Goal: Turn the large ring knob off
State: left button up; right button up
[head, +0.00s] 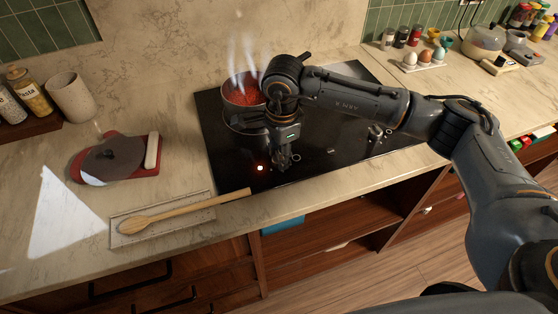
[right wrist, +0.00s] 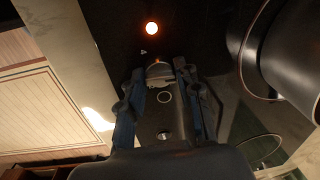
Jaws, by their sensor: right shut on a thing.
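The black cooktop (head: 330,165) is set into the counter. My right gripper (head: 283,166) points down at its front left part. In the right wrist view the fingers (right wrist: 160,72) are shut on a small grey knob (right wrist: 158,70), which shows between the fingertips. In the head view the gripper hides this knob. A bright orange-white indicator light (head: 260,168) glows beside the gripper, and it also shows in the right wrist view (right wrist: 151,28). A pot (head: 240,98) of red food steams on the burner behind the gripper. My left gripper is not in view.
Another knob (head: 376,132) stands at the cooktop's right. A wooden spoon (head: 180,213) lies on a rest at the front left, its handle reaching near the cooktop. A red board (head: 135,168) lies farther left. An egg holder (head: 422,62) stands back right.

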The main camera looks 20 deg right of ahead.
jog(key=shift+s+f+n+b, duration=0.1)
jog(key=shift+n+b, duration=0.25)
jog(key=shift+n, duration=0.05)
jog(key=o, duration=1.1)
jog(key=shift+r, duration=0.25)
jog(key=r, duration=1.1)
jog(key=shift+s+d+r, duration=0.1)
jog(key=shift+s+r, duration=0.25)
jog(key=shift+s, duration=0.05)
